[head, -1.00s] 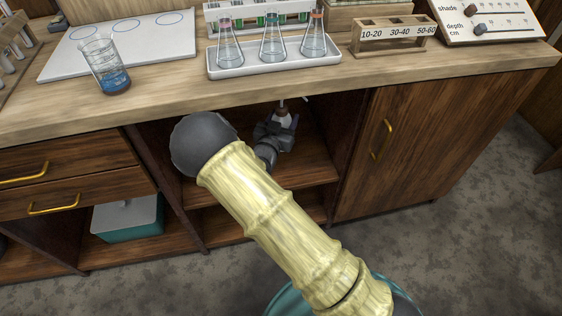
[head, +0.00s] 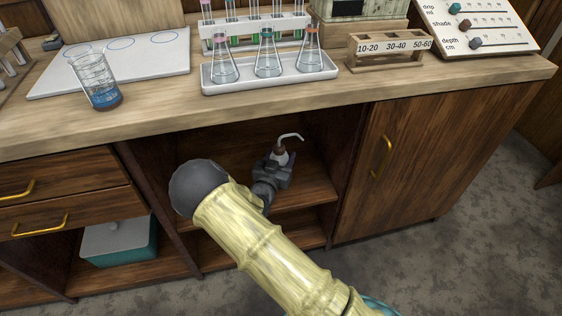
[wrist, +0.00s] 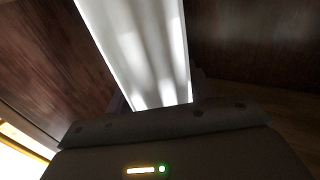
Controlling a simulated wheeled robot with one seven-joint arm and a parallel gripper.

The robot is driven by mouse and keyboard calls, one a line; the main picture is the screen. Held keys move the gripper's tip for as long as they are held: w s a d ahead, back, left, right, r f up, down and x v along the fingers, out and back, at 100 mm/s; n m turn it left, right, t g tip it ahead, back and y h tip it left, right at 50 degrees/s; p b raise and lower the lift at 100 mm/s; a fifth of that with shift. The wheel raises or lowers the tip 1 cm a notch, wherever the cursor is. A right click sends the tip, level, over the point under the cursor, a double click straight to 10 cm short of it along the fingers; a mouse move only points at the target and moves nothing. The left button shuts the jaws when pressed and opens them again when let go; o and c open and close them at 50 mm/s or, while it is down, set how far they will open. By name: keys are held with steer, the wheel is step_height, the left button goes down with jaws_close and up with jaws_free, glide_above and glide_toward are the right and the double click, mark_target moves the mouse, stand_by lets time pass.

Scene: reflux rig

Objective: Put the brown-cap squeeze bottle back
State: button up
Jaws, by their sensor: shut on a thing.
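The brown-cap squeeze bottle (head: 279,156) shows in the head view in the open shelf bay under the bench. It has a white body, a brown cap and a bent pale spout, and stands roughly upright. My gripper (head: 284,171) is shut on it inside the bay. The gripper hides the lower part of the bottle, so I cannot tell whether it touches the shelf (head: 317,190). In the wrist view the bottle's white body (wrist: 140,50) fills the upper middle, beyond the dark gripper housing.
A closed door (head: 420,150) with a yellow handle is right of the bay, and drawers (head: 70,195) are left. The bench top (head: 180,95) overhangs the bay. A teal box (head: 125,245) sits on a lower shelf at left. Flasks in a white tray (head: 270,82) stand above.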

steer(key=shift+f, duration=0.7)
steer(key=shift+f, duration=0.2)
steer(key=o, duration=0.7)
steer(key=shift+w+a, duration=0.1)
steer(key=shift+d, duration=0.25)
steer(key=shift+a+r, duration=0.15)
steer(key=shift+r, duration=0.1)
steer(key=p+v, duration=0.2)
steer(key=v, duration=1)
steer(key=shift+p, duration=0.4)
